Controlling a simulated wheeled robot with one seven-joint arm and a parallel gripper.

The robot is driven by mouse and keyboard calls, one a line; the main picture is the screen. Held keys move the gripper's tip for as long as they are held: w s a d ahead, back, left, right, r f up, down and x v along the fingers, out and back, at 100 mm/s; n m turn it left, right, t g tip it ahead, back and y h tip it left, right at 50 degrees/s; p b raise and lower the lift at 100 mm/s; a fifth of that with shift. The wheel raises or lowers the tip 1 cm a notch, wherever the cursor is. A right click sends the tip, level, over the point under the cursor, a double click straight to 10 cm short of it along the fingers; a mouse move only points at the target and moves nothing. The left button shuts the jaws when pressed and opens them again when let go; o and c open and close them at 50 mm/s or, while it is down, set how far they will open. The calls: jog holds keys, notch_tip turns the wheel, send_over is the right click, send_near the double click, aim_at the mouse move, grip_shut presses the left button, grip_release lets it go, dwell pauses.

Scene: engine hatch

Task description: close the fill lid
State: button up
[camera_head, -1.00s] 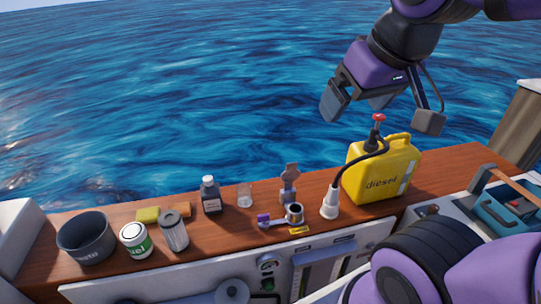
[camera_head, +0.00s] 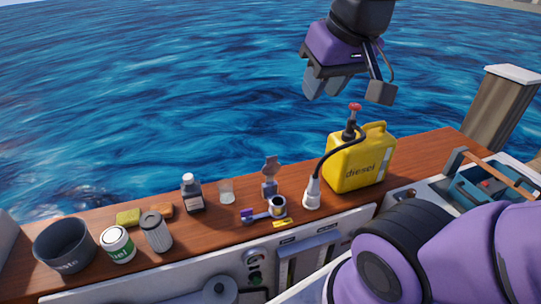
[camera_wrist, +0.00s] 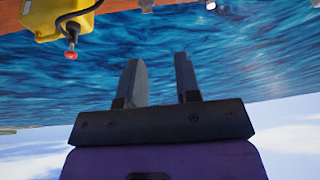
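The fill lid (camera_head: 270,164) appears to be the small grey-brown flap standing upright on its hinge, in the middle of the wooden ledge in the head view. In front of it is a round, metal-rimmed fill opening (camera_head: 278,206), with a purple-ended piece (camera_head: 248,214) on its left. My gripper (camera_head: 346,90) is high above the yellow can, up and to the right of the flap, and touches nothing. In the wrist view its two fingers (camera_wrist: 160,66) are apart with nothing between them. The flap cannot be made out in the wrist view.
A yellow diesel can (camera_head: 360,165) with a red-topped black hose and white nozzle (camera_head: 312,192) stands right of the opening. A blue toolbox is at right.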

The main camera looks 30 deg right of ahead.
jog(key=w+m, duration=0.1)
jog(key=w, duration=0.2)
jog(key=w+d+m+g, duration=0.1)
jog(key=w+m, duration=0.1)
jog(key=w, duration=0.2)
jog(key=w+m+g, duration=0.1)
jog(key=w+m, duration=0.1)
jog(key=w, duration=0.2)
jog(key=shift+d, duration=0.35)
grip_shut()
jog(key=m+g, duration=0.4)
jog(key=m, duration=0.5)
send_over(272, 162)
jog(key=w+a, duration=0.1)
jog(key=w, duration=0.1)
notch_tip(272, 162, down, 12)
jog(key=w+d+f+m+g, duration=0.25)
jog(key=w+f+m, duration=0.35)
jog(key=f, duration=0.6)
jog(key=shift+n+y, duration=0.4)
jog(key=shift+s+r+x, duration=0.15)
jog(key=shift+s+x, duration=0.2)
jog(key=shift+x, duration=1.6)
jog(key=shift+s+r+x, duration=0.1)
jog(key=shift+s+x, duration=0.3)
jog(key=shift+x, duration=1.5)
jog(key=shift+s+r+x, duration=0.15)
jog(key=shift+s+x, duration=0.2)
jog(key=shift+x, duration=1.6)
